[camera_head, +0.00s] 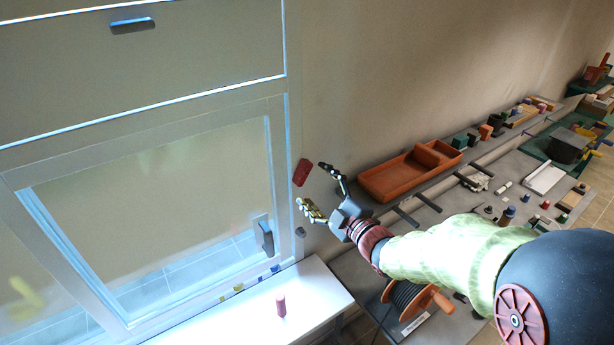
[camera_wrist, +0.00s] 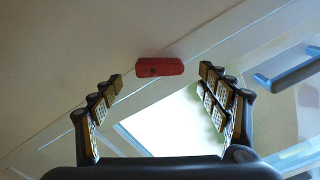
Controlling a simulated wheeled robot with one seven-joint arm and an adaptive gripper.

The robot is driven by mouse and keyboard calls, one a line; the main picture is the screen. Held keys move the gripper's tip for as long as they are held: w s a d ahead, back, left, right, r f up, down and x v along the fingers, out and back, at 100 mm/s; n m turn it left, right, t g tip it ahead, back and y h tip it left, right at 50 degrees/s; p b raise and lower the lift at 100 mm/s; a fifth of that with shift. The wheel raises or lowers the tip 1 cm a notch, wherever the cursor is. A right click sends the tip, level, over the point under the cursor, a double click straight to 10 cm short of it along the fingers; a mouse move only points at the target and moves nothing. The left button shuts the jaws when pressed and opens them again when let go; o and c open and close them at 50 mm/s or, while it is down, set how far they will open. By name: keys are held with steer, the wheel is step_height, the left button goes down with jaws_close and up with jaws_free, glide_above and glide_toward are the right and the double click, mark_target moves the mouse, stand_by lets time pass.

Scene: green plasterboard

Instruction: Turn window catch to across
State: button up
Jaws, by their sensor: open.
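A red bar-shaped piece, which looks like the window catch (camera_head: 302,172), sits at the right edge of the window frame (camera_head: 281,130), beside the wall. In the head view it stands steeply, leaning a little to the right at its top. In the wrist view the red catch (camera_wrist: 160,67) lies nearly level, with a small dark spot on its face. My gripper (camera_head: 312,185) is open and empty, with its fingers pointing at the catch. In the wrist view the catch shows beyond and between the fingertips of my gripper (camera_wrist: 161,82); I see no contact.
A grey window handle (camera_head: 266,238) is on the lower pane frame; it also shows in the wrist view (camera_wrist: 288,71). A white sill (camera_head: 310,290) below holds a pink cylinder (camera_head: 281,305). An orange tray (camera_head: 400,178) and a cluttered bench lie to the right of my gripper.

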mark_target(305, 176)
steer(key=x, duration=0.4)
steer(key=shift+w+a+p, duration=0.25)
steer(key=shift+w+p, duration=0.05)
steer(key=shift+w, duration=0.05)
steer(key=c, duration=0.3)
steer(key=c, duration=0.8)
steer(key=shift+c, duration=0.3)
